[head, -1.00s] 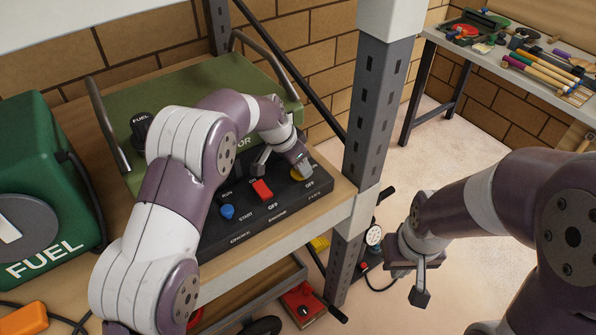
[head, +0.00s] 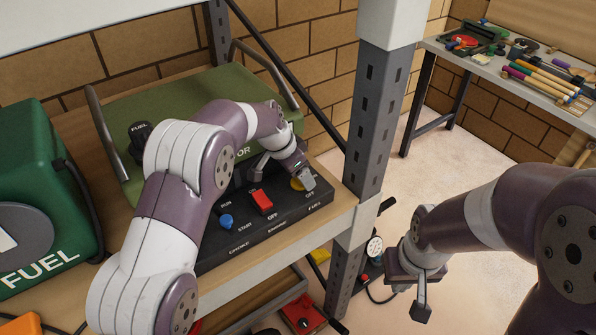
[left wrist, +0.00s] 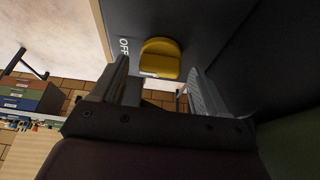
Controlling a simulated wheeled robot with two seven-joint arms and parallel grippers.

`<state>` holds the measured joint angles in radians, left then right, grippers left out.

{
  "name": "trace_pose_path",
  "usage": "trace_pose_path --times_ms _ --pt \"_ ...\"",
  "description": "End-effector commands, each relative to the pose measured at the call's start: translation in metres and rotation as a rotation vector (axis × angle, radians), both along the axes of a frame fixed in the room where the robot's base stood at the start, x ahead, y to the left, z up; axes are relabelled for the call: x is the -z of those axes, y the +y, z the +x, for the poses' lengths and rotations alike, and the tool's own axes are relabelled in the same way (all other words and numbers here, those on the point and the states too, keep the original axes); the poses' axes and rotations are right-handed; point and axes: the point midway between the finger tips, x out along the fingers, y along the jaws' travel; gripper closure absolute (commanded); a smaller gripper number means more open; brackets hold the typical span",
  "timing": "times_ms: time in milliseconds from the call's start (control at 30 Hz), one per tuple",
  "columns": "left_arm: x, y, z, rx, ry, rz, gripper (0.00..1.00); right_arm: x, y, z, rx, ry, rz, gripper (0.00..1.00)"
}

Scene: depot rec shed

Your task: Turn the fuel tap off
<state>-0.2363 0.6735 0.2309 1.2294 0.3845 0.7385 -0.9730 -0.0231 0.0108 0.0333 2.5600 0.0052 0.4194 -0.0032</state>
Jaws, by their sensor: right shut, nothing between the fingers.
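The yellow fuel tap (head: 296,184) sits at the right end of the generator's black control panel (head: 235,248), above the FUEL label and close to the word OFF. My left gripper (head: 284,172) is over it and partly hides it in the head view. In the left wrist view my left gripper (left wrist: 160,88) has its fingers apart, one on each side of the yellow tap (left wrist: 160,60), with a small gap visible on both sides. The OFF lettering is left of the tap there. My right gripper (head: 420,297) is shut and empty, off to the right.
A green fuel can (head: 40,170) stands left of the generator (head: 190,90). A grey shelf post (head: 372,120) rises close right of the panel. Open floor lies beyond.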

Motion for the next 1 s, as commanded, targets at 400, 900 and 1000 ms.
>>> trace_pose_path --times_ms 400,900,1000 --pt "-0.056 0.02 -0.013 -0.001 -0.004 -0.001 0.26 0.017 0.0 0.0 0.0 0.0 0.0 1.0" --pt "-0.117 0.04 -0.029 0.0 0.001 0.0 0.26 -0.005 0.0 0.0 0.0 0.0 0.0 1.0" --pt "-0.117 0.04 -0.029 0.0 0.001 0.0 0.26 -0.005 0.0 0.0 0.0 0.0 0.0 1.0"
